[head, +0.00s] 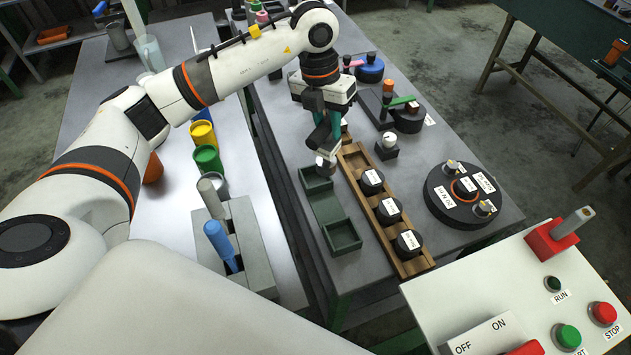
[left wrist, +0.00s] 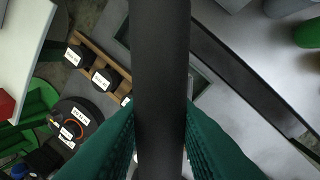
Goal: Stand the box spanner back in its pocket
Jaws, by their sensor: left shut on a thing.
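The box spanner is a long dark bar (left wrist: 160,70) that runs down the middle of the left wrist view. My left gripper (left wrist: 160,135) is shut on it, with a green finger pad on each side. In the head view the left gripper (head: 326,132) holds the dark spanner (head: 319,140) above the far end of the green trays, beside the wooden rack. I cannot tell which pocket is empty. My right gripper is not in view.
Green trays (head: 343,235) and a wooden rack (head: 405,262) with black labelled pieces lie below and right of the gripper. Green (head: 207,160) and yellow (head: 204,135) cups stand beyond the tool block. A round black fixture (head: 436,200) and a control box (head: 480,285) are at right.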

